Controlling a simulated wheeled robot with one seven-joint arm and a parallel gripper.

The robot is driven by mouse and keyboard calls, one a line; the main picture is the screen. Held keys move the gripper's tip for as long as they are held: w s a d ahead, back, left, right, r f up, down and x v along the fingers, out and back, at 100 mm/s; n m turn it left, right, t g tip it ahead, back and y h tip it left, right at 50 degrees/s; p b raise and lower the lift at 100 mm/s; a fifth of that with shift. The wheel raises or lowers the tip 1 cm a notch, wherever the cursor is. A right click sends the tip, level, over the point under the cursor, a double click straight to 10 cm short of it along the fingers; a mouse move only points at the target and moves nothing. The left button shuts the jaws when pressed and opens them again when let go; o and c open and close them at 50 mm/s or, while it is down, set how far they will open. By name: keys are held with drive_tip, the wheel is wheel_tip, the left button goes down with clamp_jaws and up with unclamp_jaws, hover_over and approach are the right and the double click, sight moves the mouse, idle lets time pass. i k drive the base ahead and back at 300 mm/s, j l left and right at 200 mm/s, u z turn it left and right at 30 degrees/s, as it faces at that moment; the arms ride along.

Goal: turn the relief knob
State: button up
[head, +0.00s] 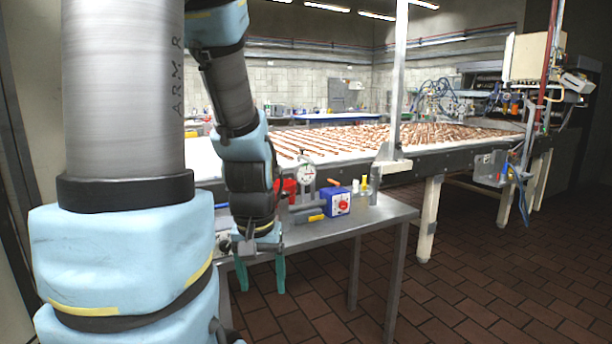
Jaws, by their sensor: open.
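My gripper (261,280) hangs pointing down at the near edge of a grey metal side table (376,215). Its two green fingers are apart with nothing between them. On the table stand a round white dial gauge (306,174), a red part (284,188) just left of it, and a blue box (336,201) with a red round piece on its white front face. All of these are behind and to the right of the gripper, apart from it. I cannot tell which part is the relief knob. My arm hides part of the table's left side.
Small yellow-topped and white items (364,184) stand right of the blue box. A long conveyor (420,150) covered with brown pieces runs behind the table, with a white post (398,85) in front of it. The brick-red tiled floor (470,290) at right is clear.

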sight(343, 205)
drive_tip(key=i+l+u, duration=0.2)
drive_tip(key=l, duration=0.25)
drive_tip(key=l+u, duration=0.2)
drive_tip(key=l, duration=0.25)
drive_tip(key=i+l+u, duration=0.1)
drive_tip(key=l+u, duration=0.15)
drive_tip(key=l, duration=0.25)
